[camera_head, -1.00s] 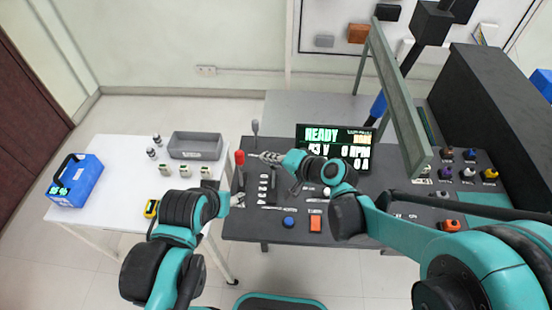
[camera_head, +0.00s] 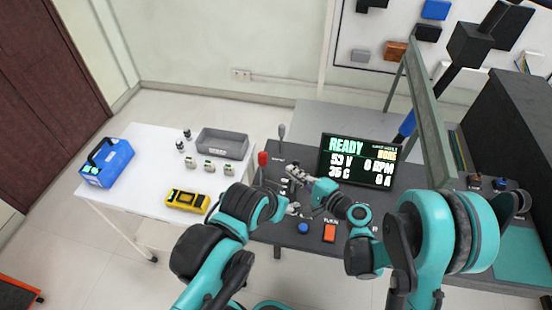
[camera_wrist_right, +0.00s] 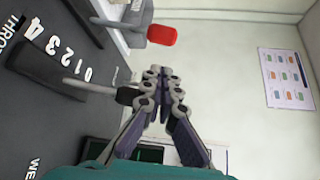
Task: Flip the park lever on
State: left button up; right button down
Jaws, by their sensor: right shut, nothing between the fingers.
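A lever with a red grip (camera_head: 262,158) stands at the left edge of the dark console, and a grey-topped lever (camera_head: 281,131) stands behind it. I cannot read which is the park lever. My right gripper (camera_head: 292,171) is shut and empty, just right of the red grip and apart from it. In the right wrist view, the right gripper (camera_wrist_right: 160,75) points toward the red grip (camera_wrist_right: 162,35), with a visible gap. A black-knobbed lever (camera_wrist_right: 127,96) beside the 0-to-4 scale is close to its fingers.
The dark console (camera_head: 275,236) carries a display (camera_head: 359,161) reading READY, a blue button (camera_head: 303,228) and an orange switch (camera_head: 330,233). The white table (camera_head: 150,150) holds a blue case (camera_head: 106,163), a grey bin (camera_head: 222,143) and a yellow meter (camera_head: 187,200). A green-grey frame (camera_head: 425,115) rises at right.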

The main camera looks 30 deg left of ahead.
aim_at(262, 170)
pick_arm(q)
jog(key=shift+f+b, duration=0.85)
jog(key=shift+b, duration=0.05)
pick_arm(e)
jog(key=x, duration=1)
pick_arm(q)
jog(key=shift+f, duration=0.1)
pick_arm(e)
jog(key=shift+s, duration=0.1)
